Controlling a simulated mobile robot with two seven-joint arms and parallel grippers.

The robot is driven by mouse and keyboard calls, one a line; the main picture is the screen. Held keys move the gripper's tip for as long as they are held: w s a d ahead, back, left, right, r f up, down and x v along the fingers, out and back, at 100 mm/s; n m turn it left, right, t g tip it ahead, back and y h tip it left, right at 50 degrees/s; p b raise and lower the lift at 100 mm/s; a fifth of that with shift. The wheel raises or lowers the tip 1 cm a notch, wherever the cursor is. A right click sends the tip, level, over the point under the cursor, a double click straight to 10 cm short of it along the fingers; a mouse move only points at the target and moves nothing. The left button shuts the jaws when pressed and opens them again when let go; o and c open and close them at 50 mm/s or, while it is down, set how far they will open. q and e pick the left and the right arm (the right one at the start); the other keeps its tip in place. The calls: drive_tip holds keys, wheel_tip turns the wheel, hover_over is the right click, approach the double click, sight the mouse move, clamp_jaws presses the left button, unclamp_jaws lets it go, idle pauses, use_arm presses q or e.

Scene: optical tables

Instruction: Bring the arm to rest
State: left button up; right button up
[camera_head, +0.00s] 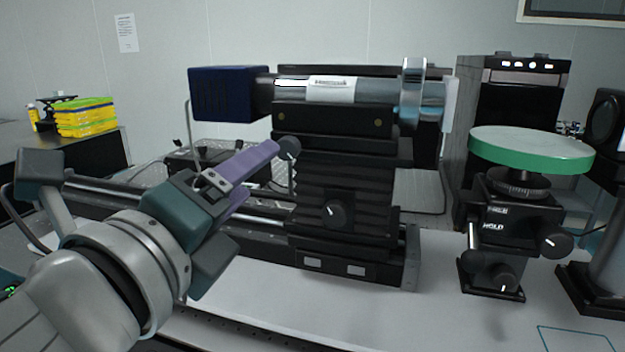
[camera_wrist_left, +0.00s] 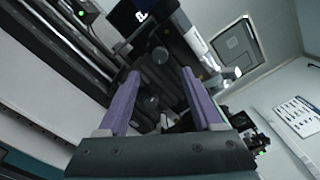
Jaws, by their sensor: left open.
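My left arm (camera_head: 105,285) comes in from the lower left of the head view. Its left gripper (camera_head: 262,160) has purple fingers that point up and right. The fingertips show beside a black knob (camera_head: 289,147) on the left side of the black stage; I cannot tell whether they touch it. In the left wrist view the two purple fingers of the left gripper (camera_wrist_left: 162,75) stand apart with nothing held between them. Dark equipment shows beyond them. My right gripper is in neither view.
A black stage (camera_head: 345,180) carries a silver cylinder (camera_head: 380,91) with a dark blue end block (camera_head: 221,94). A green-rimmed round platform (camera_head: 530,148) stands on a black mount at the right. Yellow and green cases (camera_head: 86,117) lie at the far left. The white table front (camera_head: 440,320) is bare.

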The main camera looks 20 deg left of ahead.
use_arm(q)
drive_tip(key=shift+s, duration=0.55)
